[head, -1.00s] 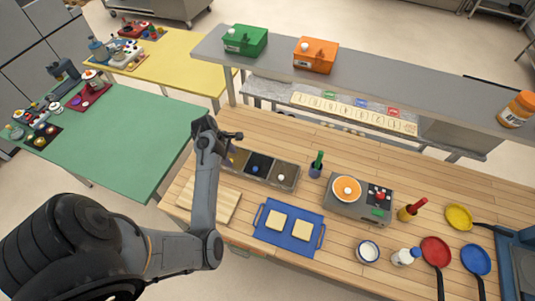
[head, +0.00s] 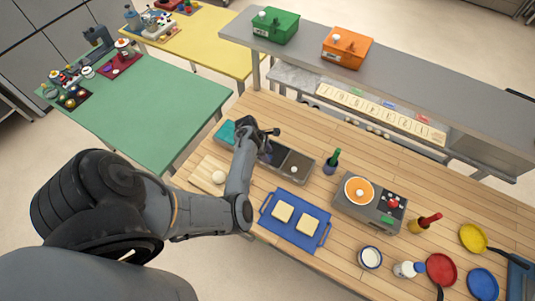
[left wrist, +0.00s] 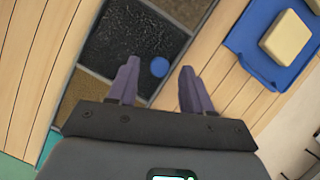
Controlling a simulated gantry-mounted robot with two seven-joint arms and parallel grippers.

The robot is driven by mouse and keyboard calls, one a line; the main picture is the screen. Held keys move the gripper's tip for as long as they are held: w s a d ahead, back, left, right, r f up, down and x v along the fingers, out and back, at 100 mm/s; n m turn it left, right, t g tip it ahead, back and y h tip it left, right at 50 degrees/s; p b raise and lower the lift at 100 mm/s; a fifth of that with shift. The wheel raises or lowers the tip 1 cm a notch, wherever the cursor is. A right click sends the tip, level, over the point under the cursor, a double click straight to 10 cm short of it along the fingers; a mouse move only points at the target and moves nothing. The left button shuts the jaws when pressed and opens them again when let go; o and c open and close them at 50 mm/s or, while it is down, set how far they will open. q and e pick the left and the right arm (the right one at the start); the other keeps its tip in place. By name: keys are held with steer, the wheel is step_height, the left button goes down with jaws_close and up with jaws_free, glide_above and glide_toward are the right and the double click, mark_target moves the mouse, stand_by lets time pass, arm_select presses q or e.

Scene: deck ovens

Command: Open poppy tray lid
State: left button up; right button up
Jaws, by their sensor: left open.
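The poppy tray (left wrist: 120,45) is a square compartment with a dark, speckled surface, and a round blue knob (left wrist: 159,67) sits near one edge of it. In the head view it is partly hidden by my left gripper (head: 268,143). In the left wrist view the left gripper (left wrist: 157,84) is open. The blue knob appears in the gap between its two fingers, and I see no finger touching it. My right gripper is not in view.
Beside it is a brown compartment (head: 298,163) with a pale knob. A blue board (head: 279,232) with pale slices lies in front. A green-topped bottle (head: 331,160) stands to the right.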

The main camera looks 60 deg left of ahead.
arm_select(q)
steer(key=shift+w+d+f, duration=0.1)
steer(key=shift+w+f, duration=0.05)
steer(key=shift+f, duration=0.25)
jaws_close()
